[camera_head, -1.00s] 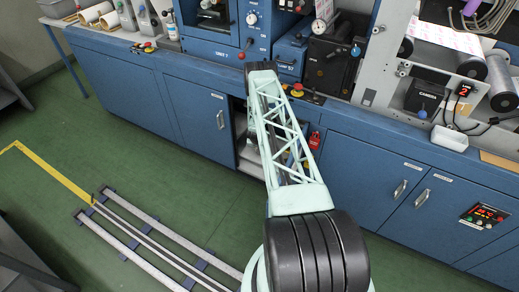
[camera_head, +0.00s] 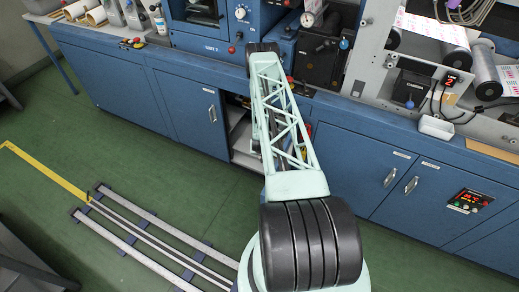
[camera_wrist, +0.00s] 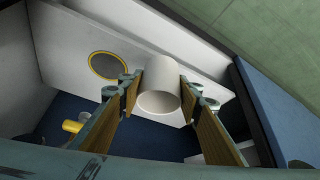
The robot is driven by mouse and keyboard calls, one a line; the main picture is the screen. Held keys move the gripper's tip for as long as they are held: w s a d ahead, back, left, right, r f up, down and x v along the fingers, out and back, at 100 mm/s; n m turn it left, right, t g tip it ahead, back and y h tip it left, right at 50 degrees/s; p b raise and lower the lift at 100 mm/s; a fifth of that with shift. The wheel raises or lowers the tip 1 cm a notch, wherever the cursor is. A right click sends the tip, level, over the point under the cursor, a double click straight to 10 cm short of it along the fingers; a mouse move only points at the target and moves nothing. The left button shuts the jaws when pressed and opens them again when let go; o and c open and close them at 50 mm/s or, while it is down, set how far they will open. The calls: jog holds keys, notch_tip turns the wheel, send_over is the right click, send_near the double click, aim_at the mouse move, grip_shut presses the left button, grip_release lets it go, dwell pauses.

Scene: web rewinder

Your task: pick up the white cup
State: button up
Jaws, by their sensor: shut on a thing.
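The white cup (camera_wrist: 160,86) shows in the wrist view, between the two fingers of my gripper (camera_wrist: 159,92). The fingers touch it on both sides and are shut on it. Its round open end faces the camera. In the head view the cup and the fingers are hidden behind my arm, which reaches toward the open cabinet bay (camera_head: 240,140).
A yellow part (camera_wrist: 72,126) is at lower left. In the head view, blue cabinet doors (camera_head: 340,165) flank the bay, with machine parts above.

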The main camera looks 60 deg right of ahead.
jog(key=shift+s+a, duration=0.3)
jog(key=shift+s, duration=0.2)
jog(key=shift+r, duration=0.1)
dwell(0.3)
